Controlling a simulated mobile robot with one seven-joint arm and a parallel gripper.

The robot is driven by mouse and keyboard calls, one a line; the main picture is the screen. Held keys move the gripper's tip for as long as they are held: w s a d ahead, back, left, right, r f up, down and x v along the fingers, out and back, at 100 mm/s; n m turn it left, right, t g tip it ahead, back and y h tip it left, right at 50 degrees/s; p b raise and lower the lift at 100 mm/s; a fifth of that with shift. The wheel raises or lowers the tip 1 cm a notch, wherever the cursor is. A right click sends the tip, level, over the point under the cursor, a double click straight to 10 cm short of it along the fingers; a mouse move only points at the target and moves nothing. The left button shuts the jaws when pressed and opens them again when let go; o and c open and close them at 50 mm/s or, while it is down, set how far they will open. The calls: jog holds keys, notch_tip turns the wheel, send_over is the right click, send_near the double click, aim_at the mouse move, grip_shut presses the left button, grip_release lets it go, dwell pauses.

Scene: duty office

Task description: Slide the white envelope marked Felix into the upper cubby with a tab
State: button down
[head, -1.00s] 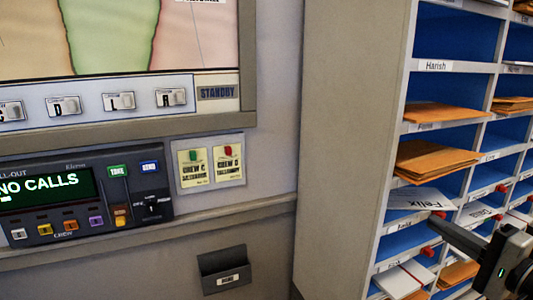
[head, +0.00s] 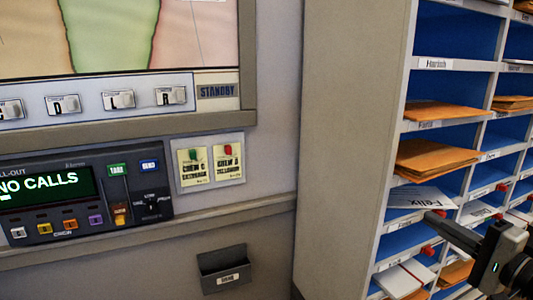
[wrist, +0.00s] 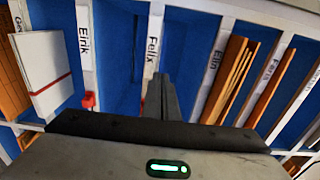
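The white envelope marked Felix (head: 407,198) lies flat in a blue-backed cubby of the left column in the head view, its name toward the front right. A small red tab (head: 439,213) shows at this cubby's front edge. My gripper (head: 432,220) is just below and in front of that edge, its fingers together with nothing visible between them. In the wrist view the fingers (wrist: 160,95) point at the shelf strip labelled Felix (wrist: 153,45). The envelope cannot be made out there. Whether the fingers touch the shelf or tab cannot be told.
Brown envelopes (head: 436,158) fill cubbies above. A lower cubby holds white envelopes (head: 398,281) with a red band; another red tab (head: 428,250) is near it. The cabinet's grey side panel (head: 350,150) stands left of the cubbies. A call console (head: 80,195) is on the wall.

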jog(key=b+v, duration=0.1)
jog(key=v, duration=0.6)
jog(key=shift+s, duration=0.25)
dwell(0.8)
